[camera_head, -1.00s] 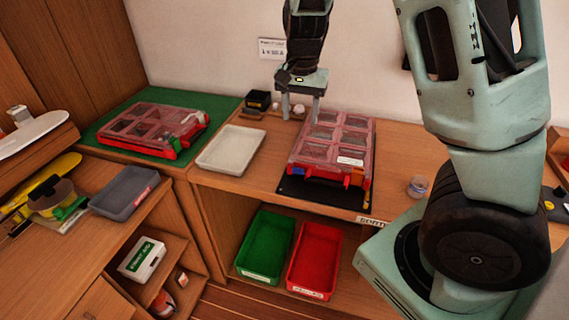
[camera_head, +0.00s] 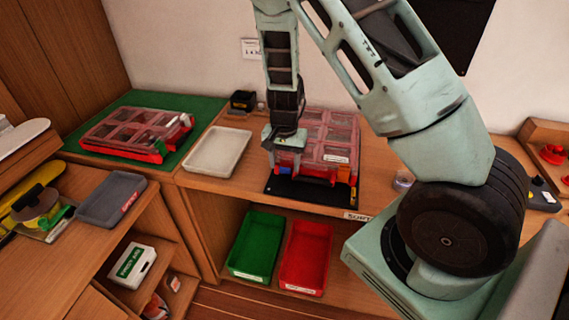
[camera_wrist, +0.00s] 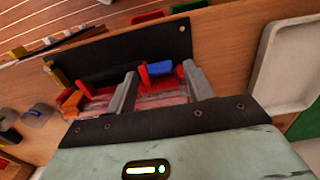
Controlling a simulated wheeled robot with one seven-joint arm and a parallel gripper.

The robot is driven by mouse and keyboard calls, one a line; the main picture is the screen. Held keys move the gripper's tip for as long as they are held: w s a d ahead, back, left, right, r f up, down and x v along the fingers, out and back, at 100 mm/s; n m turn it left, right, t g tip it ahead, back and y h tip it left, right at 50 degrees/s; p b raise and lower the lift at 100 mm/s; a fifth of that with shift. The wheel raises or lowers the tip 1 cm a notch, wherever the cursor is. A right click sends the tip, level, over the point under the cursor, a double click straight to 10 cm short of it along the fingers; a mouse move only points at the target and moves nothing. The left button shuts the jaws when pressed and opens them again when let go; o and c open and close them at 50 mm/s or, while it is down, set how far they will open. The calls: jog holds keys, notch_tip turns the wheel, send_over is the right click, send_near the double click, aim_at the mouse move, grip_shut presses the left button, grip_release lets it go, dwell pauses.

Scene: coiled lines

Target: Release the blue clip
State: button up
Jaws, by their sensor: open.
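The organiser case (camera_head: 330,143), with a clear reddish lid and red base, lies on a black mat (camera_head: 310,192) on the bench. In the wrist view, the small blue clip (camera_wrist: 160,69) sits at the case's front edge beside a red part (camera_wrist: 143,75). My gripper (camera_wrist: 163,78) is open, with its two fingers apart and pointing down at this edge. The blue clip shows between the fingertips, nearer the right one; I cannot tell whether they touch. In the head view my gripper (camera_head: 285,162) is over the case's front left corner and partly hides it.
An orange clip (camera_head: 343,173) is at the case's front right. A pale tray (camera_head: 217,152) lies left of the case. A second case (camera_head: 130,130) is on a green mat. Green (camera_head: 256,245) and red (camera_head: 306,258) bins stand below. A small jar (camera_head: 403,181) stands right.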

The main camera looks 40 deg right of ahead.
jog(key=shift+f, duration=0.65)
jog(key=c, duration=1)
jog(key=shift+s+a+f+h+b, duration=0.2)
jog(key=shift+f+h+b, duration=0.1)
jog(key=shift+b, duration=0.25)
jog(key=shift+s+a+t+h+b, duration=0.2)
jog(key=shift+t+h+b, duration=0.2)
jog(key=shift+t+h, duration=0.15)
jog(key=o, duration=1)
